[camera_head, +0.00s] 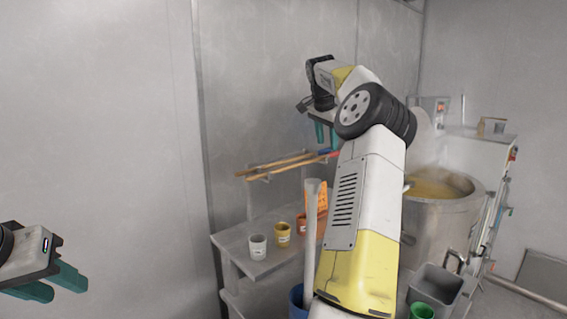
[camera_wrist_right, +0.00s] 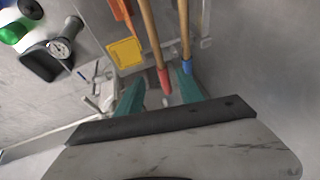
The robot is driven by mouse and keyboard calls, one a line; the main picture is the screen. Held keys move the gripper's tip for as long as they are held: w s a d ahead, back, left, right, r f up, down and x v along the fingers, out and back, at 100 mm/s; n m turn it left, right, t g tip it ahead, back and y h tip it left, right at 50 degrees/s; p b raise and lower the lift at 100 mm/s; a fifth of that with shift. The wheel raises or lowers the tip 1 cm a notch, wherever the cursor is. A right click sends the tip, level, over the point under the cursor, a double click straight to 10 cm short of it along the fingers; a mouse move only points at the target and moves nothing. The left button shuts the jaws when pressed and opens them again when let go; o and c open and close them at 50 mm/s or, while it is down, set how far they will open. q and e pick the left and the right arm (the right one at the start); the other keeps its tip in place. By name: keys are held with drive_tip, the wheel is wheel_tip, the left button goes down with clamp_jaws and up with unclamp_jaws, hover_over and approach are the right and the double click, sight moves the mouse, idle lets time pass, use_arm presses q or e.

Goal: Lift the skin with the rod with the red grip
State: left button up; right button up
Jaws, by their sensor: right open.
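The rod with the red grip (camera_wrist_right: 164,78) and a second rod with a blue grip (camera_wrist_right: 187,67) lie side by side in the right wrist view. In the head view both wooden rods (camera_head: 272,166) rest on wall brackets. My right gripper (camera_head: 322,133) is open above their grip ends. In its wrist view the right gripper (camera_wrist_right: 160,90) has the red grip between its two teal fingers, with no visible hold; the blue grip is beside the right finger. My left gripper (camera_head: 50,285) is open and empty at far left. The pot (camera_head: 428,222) holds yellowish, steaming contents; I cannot distinguish a skin.
A table (camera_head: 232,244) below the rods carries a white cup (camera_head: 258,247), a yellow cup (camera_head: 283,232) and an orange cup (camera_head: 301,224). A grey bin (camera_head: 436,288) stands before the pot. My right arm covers much of the middle. The left wall area is clear.

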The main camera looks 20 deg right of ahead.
drive_tip(key=x, duration=0.5)
drive_tip(key=shift+w+a, duration=0.1)
drive_tip(key=shift+w, duration=0.1)
clamp_jaws()
